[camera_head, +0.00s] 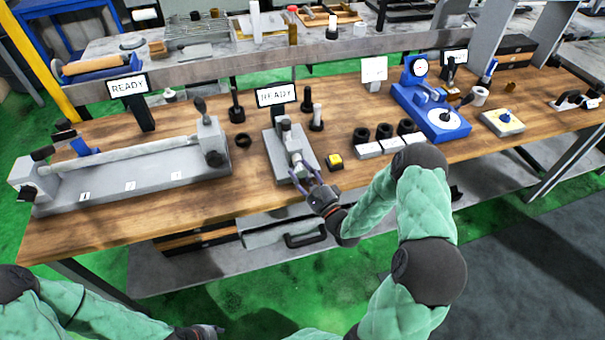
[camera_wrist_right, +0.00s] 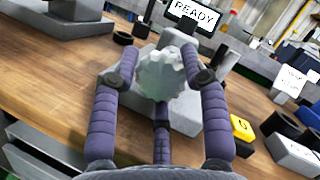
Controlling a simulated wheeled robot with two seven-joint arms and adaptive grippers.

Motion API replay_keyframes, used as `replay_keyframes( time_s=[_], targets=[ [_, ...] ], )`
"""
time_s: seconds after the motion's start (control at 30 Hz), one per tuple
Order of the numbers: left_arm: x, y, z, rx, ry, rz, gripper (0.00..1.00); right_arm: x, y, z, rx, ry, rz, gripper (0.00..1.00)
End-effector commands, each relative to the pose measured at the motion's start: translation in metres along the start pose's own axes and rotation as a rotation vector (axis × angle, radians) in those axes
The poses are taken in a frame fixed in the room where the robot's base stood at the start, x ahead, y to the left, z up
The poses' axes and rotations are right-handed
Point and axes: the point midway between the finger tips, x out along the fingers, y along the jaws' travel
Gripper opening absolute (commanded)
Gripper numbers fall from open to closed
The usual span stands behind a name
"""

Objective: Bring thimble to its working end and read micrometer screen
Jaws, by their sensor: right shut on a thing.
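The bench micrometer (camera_head: 284,148) stands on a grey base on the wooden table. Its thimble shows as a pale, ridged knob in the right wrist view (camera_wrist_right: 168,75). My right gripper (camera_head: 303,172) is shut on the thimble, with purple fingers on both sides of it and another finger below. The micrometer screen (camera_head: 277,96) behind it reads "READY"; it also shows in the wrist view (camera_wrist_right: 192,13). My left gripper (camera_head: 205,331) hangs low at the bottom edge, away from the table, and its fingers are too small to judge.
A yellow button block (camera_head: 335,162) sits just right of the micrometer. A long grey fixture (camera_head: 130,180) with another "READY" screen (camera_head: 128,87) fills the left. Black rings (camera_head: 384,131) and a blue dial stand (camera_head: 428,105) are to the right.

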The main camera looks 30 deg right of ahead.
Motion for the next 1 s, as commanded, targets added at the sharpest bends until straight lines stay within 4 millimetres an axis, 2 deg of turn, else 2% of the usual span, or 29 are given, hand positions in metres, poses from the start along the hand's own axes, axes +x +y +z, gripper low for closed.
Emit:
replay_keyframes(
  time_s=[0.4,0.97,1.0],
  targets=[
    [0.0021,-0.0007,-0.0001,0.000,0.000,0.000,0.40,0.0003,-0.0002,0.0009,0.177,-0.003,-0.075,0.12],
    [0.0022,-0.0008,-0.0001,0.000,0.000,0.000,0.40,0.0007,-0.0020,0.0005,0.200,-0.003,-0.089,0.12],
    [0.0022,-0.0008,-0.0001,0.000,0.000,0.000,0.40,0.0008,-0.0021,0.0005,0.200,-0.003,-0.089,0.53]
  ],
)
